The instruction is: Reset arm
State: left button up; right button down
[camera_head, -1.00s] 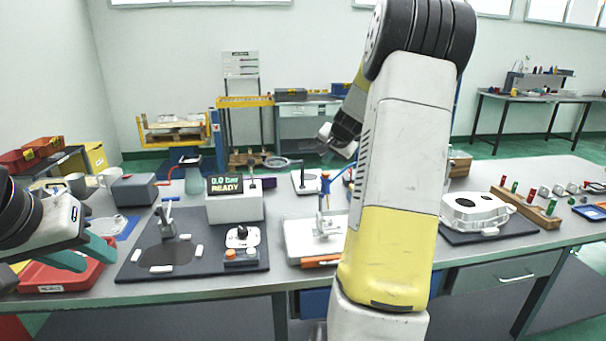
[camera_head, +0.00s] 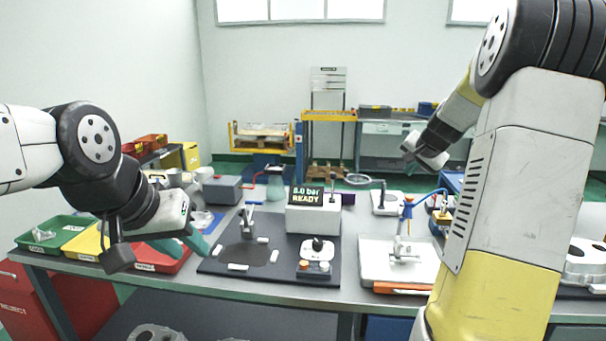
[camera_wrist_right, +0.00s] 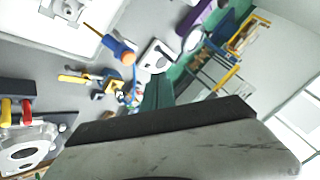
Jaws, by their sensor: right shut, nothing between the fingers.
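My left gripper (camera_head: 187,247) comes in from the left in the head view. Its two teal fingers show apart and empty, above the red tray and the left end of the bench. My right arm rises in the right part of the head view and bends back to the left.
The bench carries a dark mat (camera_head: 215,262) with a fixture, a display box reading READY (camera_head: 313,220), a white plate fixture (camera_head: 375,262) and a casting (camera_head: 585,262). Green (camera_head: 50,226), yellow and red (camera_head: 160,262) trays stand at the left. Castings lie below the bench.

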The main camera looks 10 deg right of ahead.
jog(key=s+a+r+n+g+y, duration=0.1)
jog(key=s+a+r+n, duration=0.2)
jog(key=s+a, duration=0.5)
jog(key=s+a+r+n+y, duration=0.2)
jog(key=s+a+r, duration=0.1)
jog(key=s+a, duration=0.55)
jog(key=s+a+f+n+g, duration=0.1)
jog(key=s+a, duration=0.3)
jog(key=s, duration=0.4)
jog(key=s+a+f+n, duration=0.3)
jog(key=s+a+n, duration=0.1)
jog(key=s, duration=0.5)
jog(key=shift+a+f+n+g, duration=0.3)
jog(key=shift+a+f+g, duration=0.1)
jog(key=shift+a, duration=0.1)
